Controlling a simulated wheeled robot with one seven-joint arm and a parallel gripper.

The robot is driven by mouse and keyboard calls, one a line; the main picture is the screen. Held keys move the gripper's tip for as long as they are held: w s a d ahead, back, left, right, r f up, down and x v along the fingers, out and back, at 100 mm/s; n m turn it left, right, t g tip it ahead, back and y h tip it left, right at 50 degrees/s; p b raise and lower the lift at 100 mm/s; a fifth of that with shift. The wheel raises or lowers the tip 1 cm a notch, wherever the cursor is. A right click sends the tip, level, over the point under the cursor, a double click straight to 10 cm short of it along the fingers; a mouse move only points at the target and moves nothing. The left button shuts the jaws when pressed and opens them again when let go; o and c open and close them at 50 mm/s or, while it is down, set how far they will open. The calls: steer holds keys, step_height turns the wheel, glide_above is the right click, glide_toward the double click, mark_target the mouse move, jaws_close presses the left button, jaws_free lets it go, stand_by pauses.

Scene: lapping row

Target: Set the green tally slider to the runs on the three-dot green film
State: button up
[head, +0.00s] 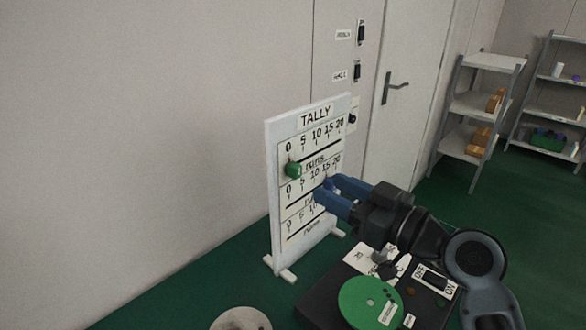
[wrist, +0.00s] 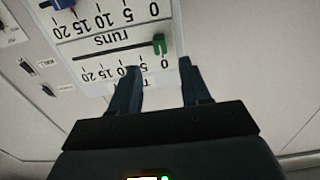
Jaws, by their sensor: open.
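The tally board (head: 273,200) stands upright with several slider rows, each scaled 0 to 20. The green tally slider (head: 293,169) sits at the 0 end of the top row; it also shows in the wrist view (wrist: 159,45), where the board appears upside down. A blue slider (wrist: 64,4) shows on another row. My gripper (head: 327,187) is open in front of the board, right of the green slider in the head view. In the wrist view its empty fingers (wrist: 160,68) point toward the green slider, apart from it.
A dark machine top (head: 318,300) in front of the board carries a green disc (head: 358,302) with a small unreadable label. White cards and an OFF/ON switch (head: 435,282) lie near my arm. A door (head: 400,110) and shelves (head: 485,105) stand behind at right.

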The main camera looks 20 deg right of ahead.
mark_target(299, 172)
steer(key=p+x, duration=0.2)
steer(key=x, duration=0.4)
steer(key=shift+w+a+r, duration=0.15)
steer(key=shift+w, duration=0.1)
steer(key=shift+w+a, duration=0.2)
steer(key=shift+w, duration=0.35)
steer(key=shift+c, duration=0.5)
jaws_close()
